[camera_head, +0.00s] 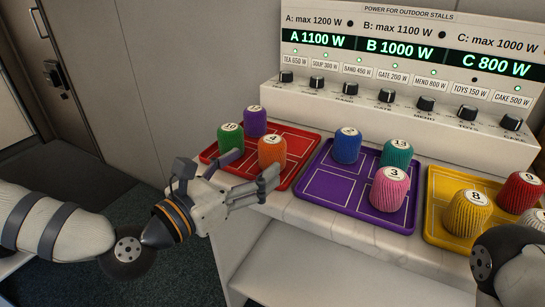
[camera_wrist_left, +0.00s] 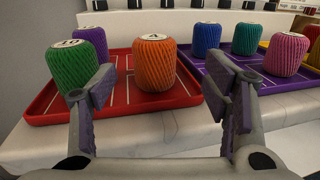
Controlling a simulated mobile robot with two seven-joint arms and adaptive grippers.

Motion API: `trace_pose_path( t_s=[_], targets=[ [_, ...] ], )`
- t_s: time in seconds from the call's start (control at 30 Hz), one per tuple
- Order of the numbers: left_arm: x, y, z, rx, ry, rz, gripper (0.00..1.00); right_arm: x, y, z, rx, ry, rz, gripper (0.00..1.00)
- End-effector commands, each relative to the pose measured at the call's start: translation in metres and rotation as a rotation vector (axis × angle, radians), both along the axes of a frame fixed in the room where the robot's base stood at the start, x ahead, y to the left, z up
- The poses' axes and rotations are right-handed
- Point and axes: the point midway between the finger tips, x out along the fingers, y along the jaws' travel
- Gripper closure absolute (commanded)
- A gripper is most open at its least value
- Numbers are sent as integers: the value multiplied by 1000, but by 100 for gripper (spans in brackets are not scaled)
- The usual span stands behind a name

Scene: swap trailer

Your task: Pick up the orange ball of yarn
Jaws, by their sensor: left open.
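The orange ball of yarn (camera_head: 271,152), labelled 4, stands upright on the red tray (camera_head: 299,144) at its front right part. In the left wrist view the orange yarn (camera_wrist_left: 154,66) stands beyond and between my fingers. My left gripper (camera_head: 232,178) is open and empty in front of the red tray, short of the orange yarn. Its two fingers show apart in the left wrist view (camera_wrist_left: 163,88). My right arm shows at the lower right corner of the head view; its fingers are not visible.
Green yarn (camera_head: 231,138) and purple yarn (camera_head: 255,121) stand close to the orange one on the red tray. A purple tray (camera_head: 326,186) holds blue, teal and pink yarn. A yellow tray (camera_head: 436,198) stands at right. A control panel (camera_head: 410,55) with knobs rises behind.

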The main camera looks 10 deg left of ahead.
Motion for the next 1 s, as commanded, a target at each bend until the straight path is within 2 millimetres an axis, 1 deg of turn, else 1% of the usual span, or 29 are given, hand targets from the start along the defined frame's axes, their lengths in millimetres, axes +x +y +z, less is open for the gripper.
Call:
trace_pose_path(
  t_s=[0.03,0.17,0.33,0.43,0.53,0.7,0.77,0.8,0.87,0.9,0.93,1.0],
  targets=[
    [8,-6,1,2,-2,-3,31,1,0,2,0,-4,0,35],
    [22,-14,0,2,1,-3,31,2,0,2,0,-7,0,35],
    [52,-24,0,5,-2,-2,31,6,0,7,0,-18,0,35],
    [65,-32,-2,3,2,-3,31,6,0,7,0,-19,0,35],
    [70,-35,-2,2,3,-2,31,6,0,7,0,-19,0,35],
    [70,-34,-3,3,4,-2,31,6,0,7,0,-18,0,35],
    [70,-34,-3,3,4,-2,44,6,0,7,0,-18,0,35],
    [70,-34,-3,3,4,-2,53,6,0,7,0,-18,0,35],
    [70,-34,-3,3,5,-2,67,6,0,7,0,-18,0,35],
    [70,-34,-3,3,5,-2,76,6,0,7,0,-18,0,35],
    [70,-34,-3,3,5,-2,83,6,0,7,0,-18,0,35],
    [70,-34,-3,3,5,-2,83,6,0,7,0,-18,0,35]
  ],
)
